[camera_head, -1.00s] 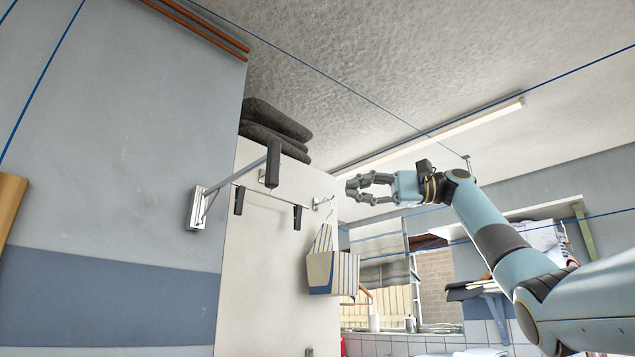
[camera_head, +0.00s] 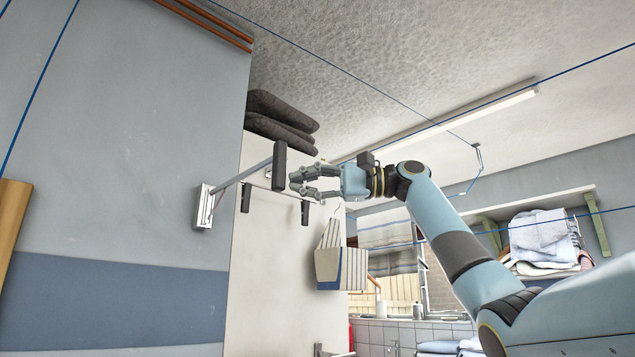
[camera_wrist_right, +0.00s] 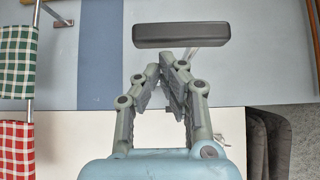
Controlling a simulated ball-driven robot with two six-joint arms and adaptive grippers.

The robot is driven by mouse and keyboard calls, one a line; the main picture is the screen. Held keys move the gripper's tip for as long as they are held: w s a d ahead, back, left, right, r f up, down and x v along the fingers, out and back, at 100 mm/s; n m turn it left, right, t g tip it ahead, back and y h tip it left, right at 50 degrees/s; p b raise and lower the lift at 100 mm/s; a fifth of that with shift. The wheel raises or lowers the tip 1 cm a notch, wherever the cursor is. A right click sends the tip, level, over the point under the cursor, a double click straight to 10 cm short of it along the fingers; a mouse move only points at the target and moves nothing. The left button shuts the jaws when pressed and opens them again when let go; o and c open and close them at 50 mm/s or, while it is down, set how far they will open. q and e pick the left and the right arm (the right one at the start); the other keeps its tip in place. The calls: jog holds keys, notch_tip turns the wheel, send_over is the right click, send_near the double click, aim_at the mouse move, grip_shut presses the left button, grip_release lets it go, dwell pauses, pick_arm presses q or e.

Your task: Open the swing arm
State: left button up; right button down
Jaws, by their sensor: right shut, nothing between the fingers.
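The swing arm (camera_head: 243,176) is a thin metal bar. It reaches out from a silver wall bracket (camera_head: 203,207) on the blue-grey wall and has a dark block-shaped handle (camera_head: 280,166) at its outer end. My right gripper (camera_head: 293,183) is just right of the handle in the head view, with its fingertips close to it. In the right wrist view the handle (camera_wrist_right: 180,35) lies crosswise just beyond the fingertips (camera_wrist_right: 168,62). The gripper is shut and empty. I cannot tell whether it touches the handle. My left gripper is not in view.
A white cabinet (camera_head: 275,270) stands behind the swing arm, with dark folded cloths (camera_head: 280,122) on top and a striped bag (camera_head: 341,268) hanging at its side. Blue lines (camera_head: 330,62) cross overhead. Checked cloths (camera_wrist_right: 15,60) hang at the left in the wrist view.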

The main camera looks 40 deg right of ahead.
jog(key=shift+a, duration=0.2)
jog(key=a+m+t+h+p, duration=0.1)
jog(key=a+p, duration=0.1)
jog(key=a, duration=0.7)
jog(key=shift+s+a+p, duration=0.3)
jog(key=shift+s+a, duration=0.05)
